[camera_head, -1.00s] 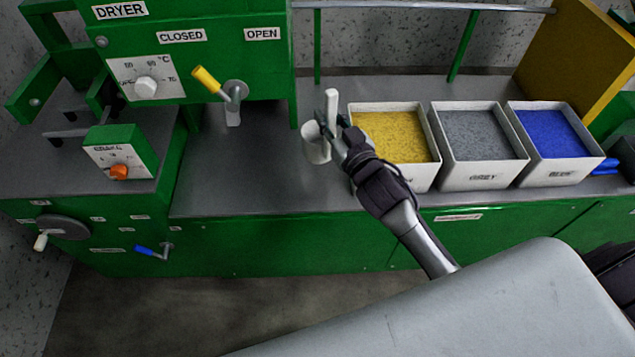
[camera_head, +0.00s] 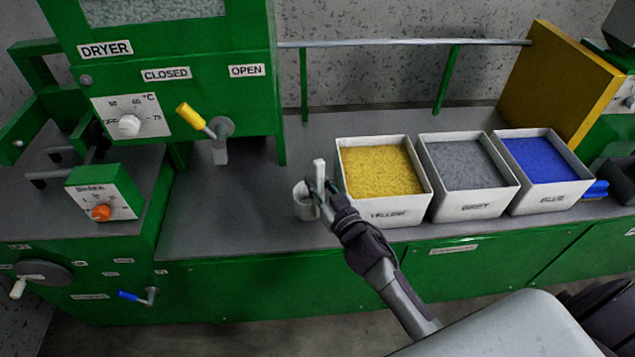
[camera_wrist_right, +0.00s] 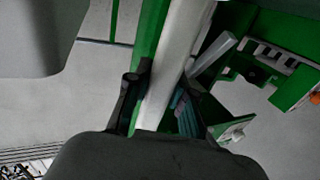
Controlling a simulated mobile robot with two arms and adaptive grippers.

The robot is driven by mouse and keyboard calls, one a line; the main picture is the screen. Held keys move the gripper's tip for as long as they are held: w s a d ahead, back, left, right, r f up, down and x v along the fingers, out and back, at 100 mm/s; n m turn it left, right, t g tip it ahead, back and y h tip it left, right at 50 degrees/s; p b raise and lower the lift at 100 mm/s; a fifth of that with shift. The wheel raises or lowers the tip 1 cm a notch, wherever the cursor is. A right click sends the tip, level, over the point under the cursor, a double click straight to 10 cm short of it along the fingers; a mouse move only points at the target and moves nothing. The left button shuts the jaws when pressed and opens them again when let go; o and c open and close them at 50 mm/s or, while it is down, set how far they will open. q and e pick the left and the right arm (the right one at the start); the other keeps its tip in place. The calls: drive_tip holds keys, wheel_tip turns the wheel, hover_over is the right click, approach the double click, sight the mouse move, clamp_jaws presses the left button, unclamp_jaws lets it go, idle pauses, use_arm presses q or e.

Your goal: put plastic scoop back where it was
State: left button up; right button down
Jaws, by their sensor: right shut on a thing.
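The white plastic scoop (camera_head: 303,203) is at the grey worktop, left of the yellow bin, with its handle (camera_head: 319,172) pointing up. My right gripper (camera_head: 322,190) is shut on the scoop, and its fingers partly hide it. In the right wrist view the white handle (camera_wrist_right: 172,70) runs between the two fingers. I cannot tell whether the scoop's bottom touches the worktop. My left gripper is not in view.
White bins of yellow (camera_head: 380,172), grey (camera_head: 466,165) and blue (camera_head: 540,160) granules stand in a row to the right. The green dryer (camera_head: 262,110) with a yellow-handled lever (camera_head: 192,116) stands left. The worktop (camera_head: 235,215) between dryer and scoop is clear.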

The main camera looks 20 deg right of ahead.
drive_tip(key=shift+f, duration=0.15)
drive_tip(key=c, duration=1)
unclamp_jaws()
